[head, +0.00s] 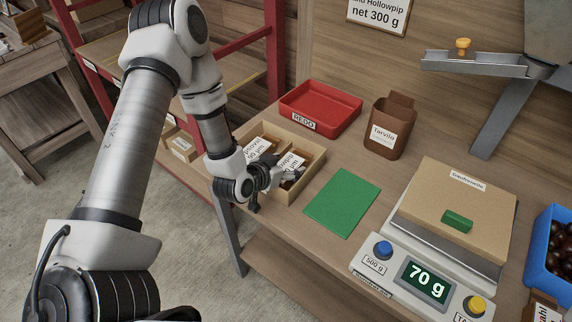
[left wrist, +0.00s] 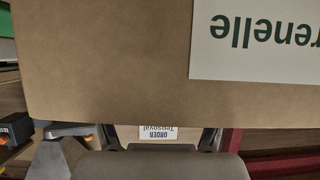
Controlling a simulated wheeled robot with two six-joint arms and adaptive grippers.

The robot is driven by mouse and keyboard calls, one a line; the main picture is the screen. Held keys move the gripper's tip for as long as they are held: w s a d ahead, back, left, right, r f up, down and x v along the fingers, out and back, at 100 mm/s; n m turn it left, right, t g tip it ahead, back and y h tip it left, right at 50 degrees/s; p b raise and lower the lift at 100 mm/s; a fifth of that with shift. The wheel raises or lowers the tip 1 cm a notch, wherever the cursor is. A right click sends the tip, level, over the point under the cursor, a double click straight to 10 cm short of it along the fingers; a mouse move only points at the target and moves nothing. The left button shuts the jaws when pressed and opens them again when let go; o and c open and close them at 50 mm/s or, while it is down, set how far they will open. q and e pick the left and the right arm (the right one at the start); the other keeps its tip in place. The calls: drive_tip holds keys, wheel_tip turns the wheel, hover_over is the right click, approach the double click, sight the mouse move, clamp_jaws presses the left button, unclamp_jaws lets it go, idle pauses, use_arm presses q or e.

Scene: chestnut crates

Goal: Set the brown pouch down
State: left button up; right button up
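My left gripper (head: 291,177) is over the right side of a tan divided crate (head: 305,181), which holds brown packs with white labels. In the head view its fingers overlap the right pack, and any grip is hidden. In the left wrist view, a brown panel (left wrist: 100,65) with an upside-down label ending in "renelle" (left wrist: 262,38) fills most of the picture and hides the fingertips. My right gripper is not in view.
A red REDO tray (head: 345,103) lies behind the crate. A green mat (head: 343,203) lies bare in front of the pouch. A scale (head: 385,262) reading 70 g carries a tan box (head: 445,190) with a green block. A blue bin (head: 545,245) stands at the right edge.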

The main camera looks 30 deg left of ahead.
use_arm(q)
drive_tip(key=shift+s+r, duration=0.3)
drive_tip(key=v, duration=0.5)
drive_tip(key=shift+s+a+r, duration=0.1)
drive_tip(key=shift+s+r, duration=0.1)
drive_tip(key=p+v, duration=0.6)
drive_tip(key=p, duration=0.1)
drive_tip(key=s+d+f+g, duration=0.1)
drive_tip(key=f, duration=0.1)
drive_tip(key=s+d+f+g+h, duration=0.1)
drive_tip(key=s+d+f+g, duration=0.1)
drive_tip(key=f, duration=0.1)
drive_tip(key=s+d+f+g, duration=0.2)
drive_tip(key=f, duration=0.1)
drive_tip(key=shift+s+d+f+m+b, duration=0.1)
drive_tip(key=shift+d+f+m+b, duration=0.1)
drive_tip(key=shift+m+b, duration=0.1)
drive_tip(key=s+d+f+g, duration=0.1)
drive_tip(key=s+f+g, duration=0.2)
drive_tip(key=s, duration=0.3)
drive_tip(key=s+d+f+n+g+y, duration=0.1)
drive_tip(key=s+d+f+g, duration=0.1)
drive_tip(key=s+f+g, duration=0.2)
drive_tip(key=s, duration=0.2)
drive_tip(key=shift+s+d+f, duration=0.2)
drive_tip(key=shift+s+f, duration=0.05)
drive_tip(key=shift+s, duration=0.05)
drive_tip(key=shift+d, duration=0.15)
